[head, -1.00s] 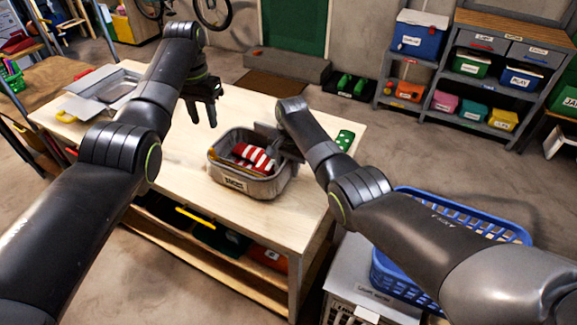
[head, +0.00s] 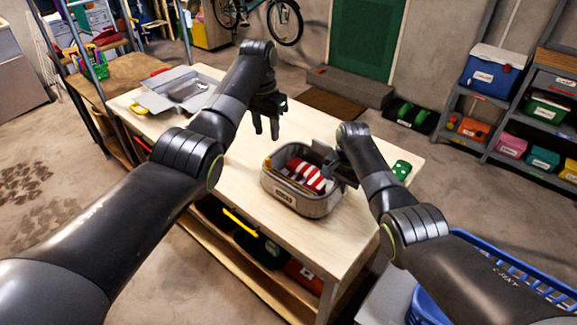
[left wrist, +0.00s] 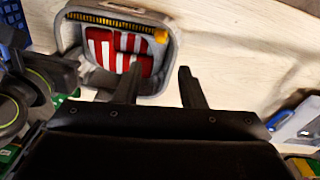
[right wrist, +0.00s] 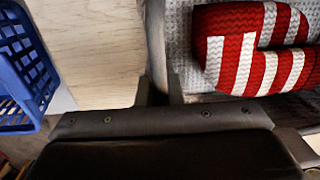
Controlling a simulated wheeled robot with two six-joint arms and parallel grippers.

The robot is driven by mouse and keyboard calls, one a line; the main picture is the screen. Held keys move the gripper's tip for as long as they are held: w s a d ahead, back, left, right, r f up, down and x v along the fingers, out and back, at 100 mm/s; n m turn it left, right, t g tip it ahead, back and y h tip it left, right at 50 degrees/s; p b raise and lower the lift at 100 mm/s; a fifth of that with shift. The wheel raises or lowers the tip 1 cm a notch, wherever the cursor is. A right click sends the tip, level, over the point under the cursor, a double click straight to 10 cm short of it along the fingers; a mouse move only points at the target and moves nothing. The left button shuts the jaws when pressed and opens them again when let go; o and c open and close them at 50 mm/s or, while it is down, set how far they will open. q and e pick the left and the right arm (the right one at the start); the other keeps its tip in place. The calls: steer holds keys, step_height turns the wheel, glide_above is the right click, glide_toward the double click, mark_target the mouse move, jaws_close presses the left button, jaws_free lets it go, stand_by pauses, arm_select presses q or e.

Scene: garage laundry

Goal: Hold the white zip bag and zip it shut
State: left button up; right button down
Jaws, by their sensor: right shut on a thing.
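The pale grey-white zip bag (head: 312,205) stands open on the wooden table, with a label on its front and red-and-white striped cloth (head: 308,174) inside. In the left wrist view a yellow zip strip (left wrist: 112,22) runs along one rim, with an orange-yellow pull (left wrist: 161,36) at its end. My right gripper (head: 342,172) is shut on the bag's right-hand wall; the pinched wall (right wrist: 155,45) shows in the right wrist view. My left gripper (head: 266,128) is open and empty above the table, behind and left of the bag, apart from it.
A grey open tray (head: 150,101) lies at the table's far left end. A green dotted item (head: 402,170) lies right of the bag, beyond my right gripper. A blue basket (head: 425,306) stands beside the table at right. The tabletop (head: 232,170) left of the bag is clear.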

mark_target(266, 160)
arm_select(q)
steer(key=f+t+h, duration=0.1)
steer(key=w+f+t+h, duration=0.1)
steer(key=f, duration=0.1)
steer(key=f+t+h, duration=0.1)
steer(key=f, duration=0.1)
steer(key=shift+w+a+m, duration=0.3)
steer(key=shift+w, duration=0.1)
steer(key=shift+s+a+f+t+h, duration=0.1)
steer(key=shift+a+f+t+h, duration=0.15)
steer(key=shift+t+h, duration=0.25)
steer(key=shift+s+a+f+t+h, duration=0.1)
steer(key=shift+f+t+h, duration=0.15)
steer(key=shift+t, duration=0.35)
steer(key=shift+s+a+t+h, duration=0.2)
steer(key=shift+s+t+h, duration=0.1)
steer(key=shift+t+h, duration=0.15)
steer(key=s+a+t+h, duration=0.2)
steer(key=s+a+t, duration=0.3)
steer(key=s, duration=0.5)
steer(key=shift+m+g, duration=0.35)
steer(key=shift+m, duration=0.15)
steer(key=x, duration=1.2)
steer(key=shift+d+r, duration=0.1)
steer(key=shift+r, duration=0.05)
steer(key=shift+s, duration=0.1)
steer(key=shift+c, duration=0.3)
jaws_close()
